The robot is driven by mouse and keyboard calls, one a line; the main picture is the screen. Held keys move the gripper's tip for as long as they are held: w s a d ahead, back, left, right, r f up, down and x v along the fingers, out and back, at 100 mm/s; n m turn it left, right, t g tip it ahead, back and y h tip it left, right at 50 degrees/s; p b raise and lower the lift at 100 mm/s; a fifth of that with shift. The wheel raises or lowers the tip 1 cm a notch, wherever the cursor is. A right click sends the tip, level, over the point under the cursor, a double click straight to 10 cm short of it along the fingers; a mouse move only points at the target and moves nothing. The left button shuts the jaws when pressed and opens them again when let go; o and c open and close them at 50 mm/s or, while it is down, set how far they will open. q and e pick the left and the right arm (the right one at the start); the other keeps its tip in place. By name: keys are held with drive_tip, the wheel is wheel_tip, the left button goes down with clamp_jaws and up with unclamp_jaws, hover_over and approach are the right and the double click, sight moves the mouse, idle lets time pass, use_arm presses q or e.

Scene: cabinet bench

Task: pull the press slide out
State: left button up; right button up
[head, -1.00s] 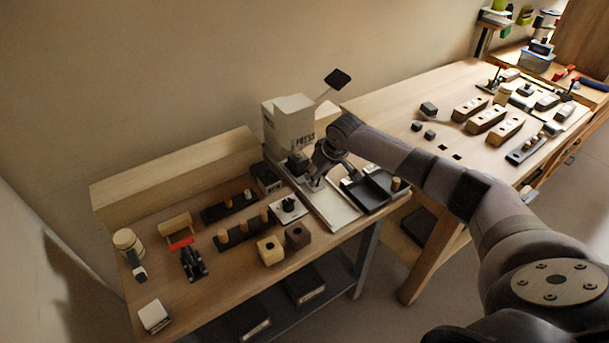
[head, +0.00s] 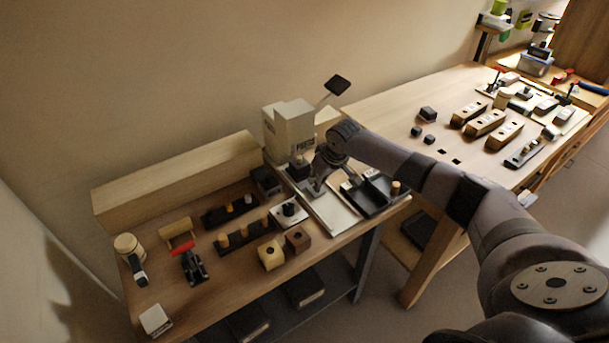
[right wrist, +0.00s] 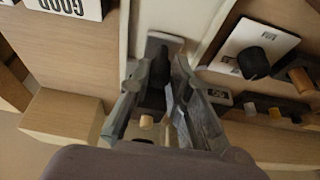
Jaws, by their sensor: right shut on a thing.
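The press (head: 293,126) is a pale block-shaped machine at the back of the left bench, with a dark-ended lever above it. A light plate or track (head: 336,214) runs from its foot toward the bench's front edge. My right gripper (head: 316,186) is low in front of the press. In the right wrist view, its fingers (right wrist: 160,70) are closed about a dark upright part, which I take for the press slide's handle (right wrist: 157,72). The fingers and wrist hide much of the slide, so how far out it stands is unclear. My left gripper is not in view.
A dark tray (head: 370,192) lies right of the plate. A white plate with a black knob (head: 289,213) and two small blocks (head: 298,239) lie to its left. Peg racks (head: 246,233) stand farther left. The second bench (head: 400,105) is to the right.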

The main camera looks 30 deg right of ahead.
drive_tip(key=shift+s+d+r+g+p, duration=0.1)
drive_tip(key=shift+s+g+p, duration=0.6)
drive_tip(key=shift+s+p, duration=0.7)
drive_tip(key=shift+s, duration=0.25)
drive_tip(key=shift+p, duration=0.3)
drive_tip(key=shift+s+g+p, duration=0.6)
drive_tip(key=shift+p, duration=0.15)
drive_tip(key=shift+s+d+g+p, duration=0.1)
drive_tip(key=shift+s+g+p, duration=0.6)
drive_tip(key=shift+s, duration=0.3)
drive_tip(key=shift+s+f, duration=0.15)
drive_tip(key=shift+f, duration=0.05)
